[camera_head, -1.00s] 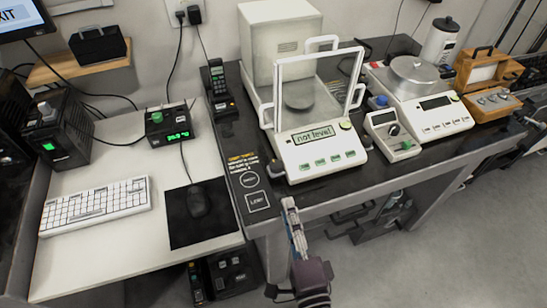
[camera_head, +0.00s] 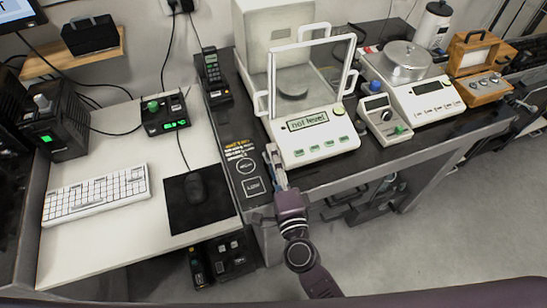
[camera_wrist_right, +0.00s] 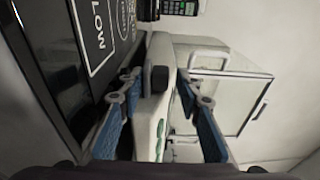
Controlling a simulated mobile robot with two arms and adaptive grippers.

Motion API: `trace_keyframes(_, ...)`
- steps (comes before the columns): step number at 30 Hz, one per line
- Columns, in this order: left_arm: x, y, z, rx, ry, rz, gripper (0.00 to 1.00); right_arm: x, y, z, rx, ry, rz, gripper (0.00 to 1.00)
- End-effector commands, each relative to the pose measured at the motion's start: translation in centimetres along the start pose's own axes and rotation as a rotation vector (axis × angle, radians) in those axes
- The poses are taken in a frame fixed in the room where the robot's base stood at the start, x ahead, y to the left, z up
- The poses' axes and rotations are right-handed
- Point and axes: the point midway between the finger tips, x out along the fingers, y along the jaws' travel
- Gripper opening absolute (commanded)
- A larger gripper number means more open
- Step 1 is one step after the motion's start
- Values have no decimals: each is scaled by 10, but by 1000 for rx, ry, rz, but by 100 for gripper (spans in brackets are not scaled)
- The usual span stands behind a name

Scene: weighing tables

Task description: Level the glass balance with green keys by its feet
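The glass balance with green keys (camera_head: 318,157) stands on the dark weighing table, its glass-framed chamber at the back. Its display (camera_head: 307,121) reads "not level". My right gripper (camera_head: 273,160) is at the balance's left front corner. In the right wrist view, the blue-padded fingers of my right gripper (camera_wrist_right: 165,103) are apart. The white balance corner (camera_wrist_right: 158,110) and a black knob-like part (camera_wrist_right: 159,78), perhaps a foot, show between them. I cannot tell whether the fingers touch it. The other feet are hidden. My left gripper is not in view.
A second balance with a round pan (camera_head: 428,97) and a small grey device (camera_head: 384,120) stand to the right. A phone (camera_head: 213,75) stands to the left. Printed labels (camera_head: 251,187) mark the table's left front. A keyboard (camera_head: 97,194) and mouse (camera_head: 196,187) lie on the white desk.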

Motion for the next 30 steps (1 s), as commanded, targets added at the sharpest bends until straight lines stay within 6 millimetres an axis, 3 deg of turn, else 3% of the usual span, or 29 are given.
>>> trace_keyframes(5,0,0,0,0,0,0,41,0,0,0,0,0,0,32)
trace_keyframes(14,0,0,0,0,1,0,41,0,0,0,-1,0,0,0)
trace_keyframes(30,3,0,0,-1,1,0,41,0,0,-4,-2,-137,0,0)
